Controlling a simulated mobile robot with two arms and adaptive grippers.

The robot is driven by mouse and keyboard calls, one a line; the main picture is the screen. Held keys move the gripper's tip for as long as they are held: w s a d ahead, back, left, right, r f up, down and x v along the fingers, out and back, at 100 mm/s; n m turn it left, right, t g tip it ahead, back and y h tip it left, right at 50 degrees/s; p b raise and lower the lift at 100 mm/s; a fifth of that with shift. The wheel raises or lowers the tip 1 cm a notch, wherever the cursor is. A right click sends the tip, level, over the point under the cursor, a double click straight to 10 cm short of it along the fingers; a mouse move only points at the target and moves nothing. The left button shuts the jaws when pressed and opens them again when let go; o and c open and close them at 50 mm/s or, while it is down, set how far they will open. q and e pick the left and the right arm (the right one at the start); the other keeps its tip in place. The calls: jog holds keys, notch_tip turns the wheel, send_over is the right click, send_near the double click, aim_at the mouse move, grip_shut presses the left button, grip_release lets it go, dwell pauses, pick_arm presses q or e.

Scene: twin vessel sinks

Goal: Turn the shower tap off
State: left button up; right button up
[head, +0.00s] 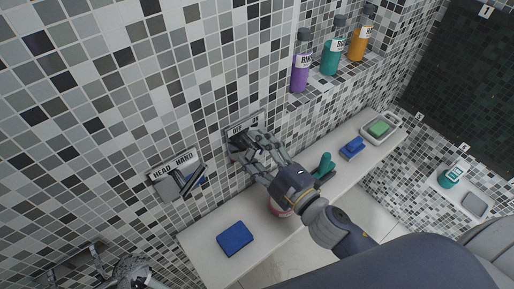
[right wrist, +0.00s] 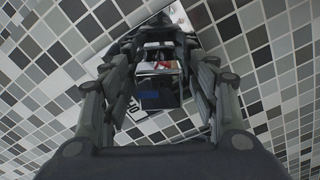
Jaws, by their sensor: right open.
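The shower tap (head: 238,144) is a dark metal control on the tiled wall, under a label partly hidden by my gripper. My right gripper (head: 252,150) is open at this tap and covers much of it in the head view. In the right wrist view, the shiny, mirror-like tap (right wrist: 160,88) lies between the two spread fingers of my right gripper (right wrist: 160,100); contact cannot be made out. The lever's exact angle is hard to tell.
Another control (head: 180,184), labelled HEAD HAND, is on the wall to the left. Below is a white ledge (head: 205,250) with a blue sponge (head: 235,238), a blue brush (head: 352,148) and a green soap (head: 378,128). Purple (head: 300,65), teal and orange bottles stand on a niche shelf.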

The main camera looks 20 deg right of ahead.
jog(key=c, duration=1.1)
jog(key=shift+r+n+p, duration=0.1)
jog(key=shift+n+p, duration=0.2)
jog(key=shift+n, duration=0.7)
pick_arm(q)
jog(key=shift+a+r, duration=0.1)
jog(key=shift+r, duration=0.4)
pick_arm(e)
jog(key=n, duration=0.3)
jog(key=shift+n, duration=0.3)
jog(key=o, duration=1.1)
pick_arm(q)
jog(key=shift+s, duration=0.1)
pick_arm(e)
jog(key=shift+s, duration=0.1)
jog(key=v, duration=1.2)
